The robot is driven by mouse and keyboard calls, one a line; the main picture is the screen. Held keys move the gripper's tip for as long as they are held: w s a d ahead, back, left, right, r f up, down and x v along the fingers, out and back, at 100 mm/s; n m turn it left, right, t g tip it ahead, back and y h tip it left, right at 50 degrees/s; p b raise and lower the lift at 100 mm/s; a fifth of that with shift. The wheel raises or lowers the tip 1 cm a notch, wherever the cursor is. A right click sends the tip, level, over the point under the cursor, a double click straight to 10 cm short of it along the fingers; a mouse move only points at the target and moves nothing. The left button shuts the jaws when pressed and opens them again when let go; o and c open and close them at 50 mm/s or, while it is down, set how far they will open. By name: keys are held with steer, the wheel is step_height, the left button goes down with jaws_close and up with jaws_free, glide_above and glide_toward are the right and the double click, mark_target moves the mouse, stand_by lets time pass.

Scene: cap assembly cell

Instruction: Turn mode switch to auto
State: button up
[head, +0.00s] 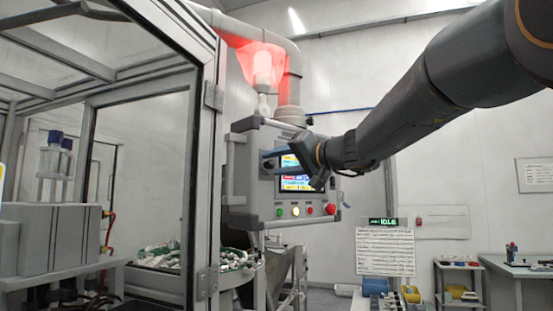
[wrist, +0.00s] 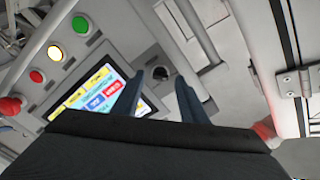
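The grey control panel (head: 240,190) hangs at mid-picture in the head view, with a lit touchscreen (head: 298,182). In the wrist view a round dark knob (wrist: 161,72), likely the mode switch, sits on the panel face beside the screen (wrist: 98,92). My gripper (head: 271,160) is in front of the panel's left part. Its two fingers are apart in the wrist view (wrist: 160,76), with the knob showing between the tips. I cannot tell whether the fingers touch the knob or which way it points. In the head view the gripper partly covers the screen.
Below the screen are a green button (head: 279,212), a lit white-yellow button (head: 295,211), a red button (head: 309,211) and a red mushroom button (head: 330,209). A framed glass enclosure (head: 205,190) stands close on the left. A red lamp (head: 262,68) glows above the panel. A sign (head: 388,222) reads IDLE.

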steer(key=shift+w+a, duration=0.1)
jaws_close()
